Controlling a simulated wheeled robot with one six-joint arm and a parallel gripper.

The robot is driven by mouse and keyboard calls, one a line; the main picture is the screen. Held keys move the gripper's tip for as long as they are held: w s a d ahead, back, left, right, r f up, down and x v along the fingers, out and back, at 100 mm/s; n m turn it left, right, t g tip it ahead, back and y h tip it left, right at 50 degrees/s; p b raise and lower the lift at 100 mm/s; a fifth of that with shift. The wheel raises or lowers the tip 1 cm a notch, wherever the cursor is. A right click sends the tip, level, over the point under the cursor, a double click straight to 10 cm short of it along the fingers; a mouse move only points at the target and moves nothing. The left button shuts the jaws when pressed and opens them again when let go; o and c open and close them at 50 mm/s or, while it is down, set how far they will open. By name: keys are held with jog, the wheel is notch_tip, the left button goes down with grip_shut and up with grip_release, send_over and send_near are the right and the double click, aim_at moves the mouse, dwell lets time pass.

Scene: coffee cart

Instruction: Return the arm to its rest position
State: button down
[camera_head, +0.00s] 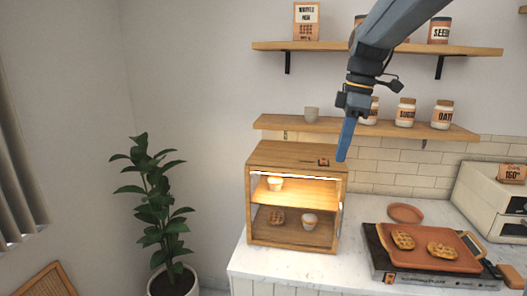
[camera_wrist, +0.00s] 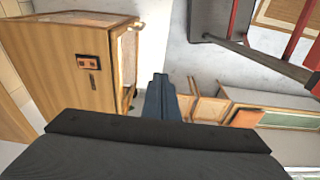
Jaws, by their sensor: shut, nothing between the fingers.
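My gripper (camera_head: 346,138) hangs from my arm, which reaches in from the top right in the head view. Its blue fingers are shut with nothing between them and point down. In that view the tips overlap the top right corner of the wooden display cabinet (camera_head: 293,154); I cannot tell the exact gap. In the wrist view my gripper (camera_wrist: 160,82) shows shut at the middle, with the cabinet (camera_wrist: 90,60) to its left. The cabinet holds a cup (camera_head: 275,184) on its upper shelf, and a waffle (camera_head: 276,217) and another cup (camera_head: 310,221) below.
Wall shelves (camera_head: 365,129) with jars stand behind my gripper. On the marble counter (camera_head: 245,262), a tray (camera_head: 458,264) with two waffles sits on a dark appliance, near a small round dish (camera_head: 405,212) and a white machine (camera_head: 478,196). A potted plant (camera_head: 158,205) stands left.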

jog(key=s+f+m+b, duration=0.3)
jog(key=s+f+m, duration=0.2)
jog(key=f, duration=0.6)
jog(key=s+f+m+h+b, duration=0.1)
jog(key=s+f+m+b, duration=0.3)
jog(key=f, duration=0.8)
jog(key=s+f+m+t+b, duration=0.1)
jog(key=s+f+m+b, duration=0.3)
jog(key=f, duration=0.7)
jog(key=s+m, duration=0.2)
jog(key=s, duration=0.1)
jog(key=shift+s+a+f+m+h, duration=0.15)
jog(key=shift+s+f+m+h, duration=0.15)
jog(key=shift+f+h, duration=0.1)
